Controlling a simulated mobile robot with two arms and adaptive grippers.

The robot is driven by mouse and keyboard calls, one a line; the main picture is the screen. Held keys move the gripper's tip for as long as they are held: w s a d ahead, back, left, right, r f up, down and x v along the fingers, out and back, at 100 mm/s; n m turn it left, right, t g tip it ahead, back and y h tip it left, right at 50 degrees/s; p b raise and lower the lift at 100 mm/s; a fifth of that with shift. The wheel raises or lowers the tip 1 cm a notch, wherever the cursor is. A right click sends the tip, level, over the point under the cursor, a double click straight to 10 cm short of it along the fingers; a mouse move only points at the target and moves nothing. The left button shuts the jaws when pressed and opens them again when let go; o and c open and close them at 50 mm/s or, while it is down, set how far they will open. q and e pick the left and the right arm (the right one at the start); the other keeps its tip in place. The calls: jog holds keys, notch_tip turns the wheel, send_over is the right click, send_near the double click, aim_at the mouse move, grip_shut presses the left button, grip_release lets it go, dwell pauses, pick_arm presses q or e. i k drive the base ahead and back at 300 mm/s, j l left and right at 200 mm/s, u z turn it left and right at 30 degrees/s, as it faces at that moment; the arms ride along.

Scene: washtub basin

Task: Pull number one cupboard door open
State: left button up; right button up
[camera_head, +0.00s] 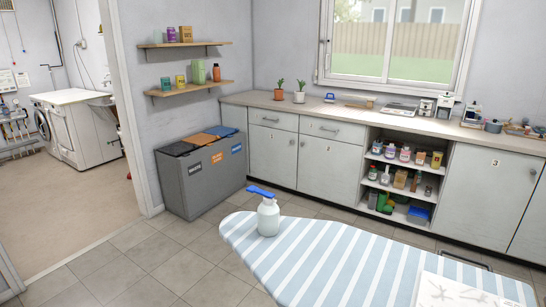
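The number one cupboard door (272,160) is the pale grey leftmost door under the counter, below a drawer. It looks shut. Its small number mark is hard to read at this distance. The number two door (325,172) is just to its right and also looks shut. The number three door (487,195) is farther right, past open shelves, and its mark reads 3. Neither of my grippers shows in the head view.
An ironing board (320,258) with blue and white stripes stands in front of the cupboards, with a spray bottle (268,217) on it. A grey sorting bin (210,175) stands left of the first door. Tiled floor (150,262) is free at the left.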

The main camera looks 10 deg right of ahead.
aim_at(274, 152)
jog(key=i+j+u, duration=0.3)
jog(key=j, duration=0.2)
jog(key=i+j+u, duration=0.3)
jog(key=i, duration=0.2)
jog(key=i+j, duration=0.2)
jog(key=i, duration=0.15)
jog(key=i+j, duration=0.15)
jog(key=i, duration=0.2)
jog(key=i+j+u, duration=0.1)
jog(key=i, duration=0.3)
jog(key=i+l+z, duration=0.15)
jog(key=i+z, duration=0.3)
jog(key=i+j+z, duration=0.1)
jog(key=i+z, duration=0.35)
jog(key=i, duration=0.15)
jog(key=i+j+z, duration=0.25)
jog(key=i+z, duration=0.2)
jog(key=i+l+z, duration=0.2)
jog(key=i+z, duration=0.25)
jog(key=i, duration=0.7)
jog(key=i+j+z, duration=0.15)
jog(key=i+z, duration=0.3)
jog(key=i, duration=0.7)
